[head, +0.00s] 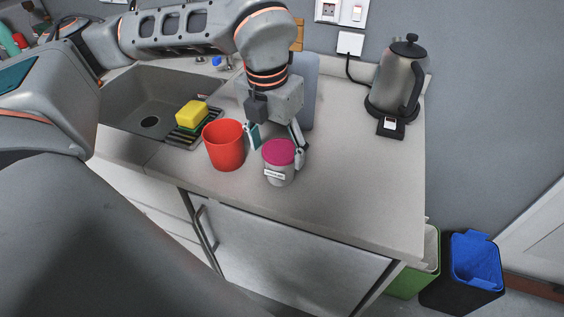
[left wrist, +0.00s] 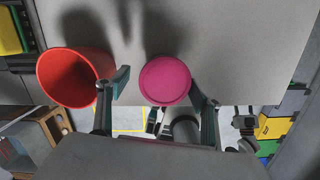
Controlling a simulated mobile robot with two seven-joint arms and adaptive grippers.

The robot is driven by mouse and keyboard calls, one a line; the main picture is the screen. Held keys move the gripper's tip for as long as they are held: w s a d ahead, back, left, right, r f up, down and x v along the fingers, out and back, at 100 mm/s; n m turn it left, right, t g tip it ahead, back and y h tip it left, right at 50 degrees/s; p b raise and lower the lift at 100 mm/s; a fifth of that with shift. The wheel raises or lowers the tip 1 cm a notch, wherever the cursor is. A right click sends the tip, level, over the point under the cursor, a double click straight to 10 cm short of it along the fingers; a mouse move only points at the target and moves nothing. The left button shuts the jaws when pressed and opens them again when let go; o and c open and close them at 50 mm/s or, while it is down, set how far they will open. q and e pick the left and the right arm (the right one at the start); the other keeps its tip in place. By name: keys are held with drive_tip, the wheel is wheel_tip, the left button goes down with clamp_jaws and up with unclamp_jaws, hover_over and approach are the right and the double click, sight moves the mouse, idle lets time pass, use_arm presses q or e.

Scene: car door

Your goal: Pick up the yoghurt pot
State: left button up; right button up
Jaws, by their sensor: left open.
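The yoghurt pot (head: 279,173) is a pale grey pot with a magenta lid and a small white label. It stands upright on the counter (head: 350,200). In the left wrist view its magenta lid (left wrist: 165,80) shows from above, between and just beyond the fingertips. My left gripper (head: 277,143) is open and reaches down behind the pot. One finger is at the gap between the pot and the red cup, the other at the pot's right side. In the left wrist view the fingers (left wrist: 159,84) stand apart on both sides of the lid. Contact cannot be told. My right gripper is not in view.
A red cup (head: 224,146) stands close left of the pot, very near one finger. A sink (head: 140,110) with a rack and yellow sponge (head: 192,114) lies further left. A kettle (head: 398,78) stands at the back right. The counter right of the pot is clear.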

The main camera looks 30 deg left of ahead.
use_arm(q)
drive_tip(key=f, duration=0.4)
drive_tip(key=shift+w+d+f, duration=0.3)
drive_tip(key=shift+w+d, duration=0.05)
drive_tip(key=shift+w+f, duration=0.15)
drive_tip(key=shift+f, duration=0.35)
drive_tip(key=c, duration=1.4)
